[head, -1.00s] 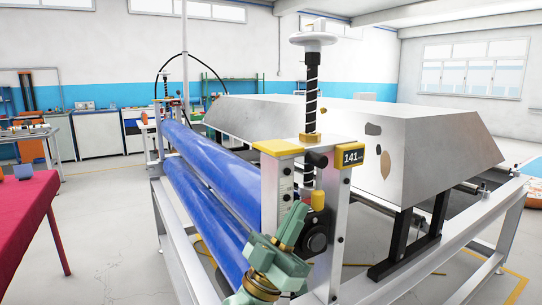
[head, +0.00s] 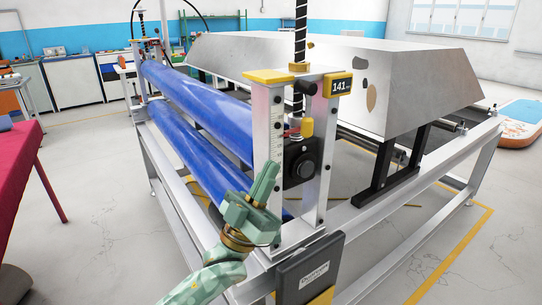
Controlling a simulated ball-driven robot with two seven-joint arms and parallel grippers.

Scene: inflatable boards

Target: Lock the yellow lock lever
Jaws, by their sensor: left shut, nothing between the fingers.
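The yellow lock lever (head: 307,128) stands upright on the black block with a round knob (head: 304,168), between the two posts of the roller machine's near end. A small red part shows just left of the lever. My left gripper (head: 267,172) is green, shut and empty. In the picture it is below and left of the lever, in front of the near white post, with its fingers pointing up. It looks apart from the lever; how far in depth I cannot tell. My right gripper is not in view.
Two blue rollers (head: 198,108) run back to the left. A black threaded rod (head: 300,38) rises above the posts beside a display reading 141 (head: 340,86). A dark panel (head: 310,270) sits low in front. A red-covered table (head: 18,165) stands left, with open floor between.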

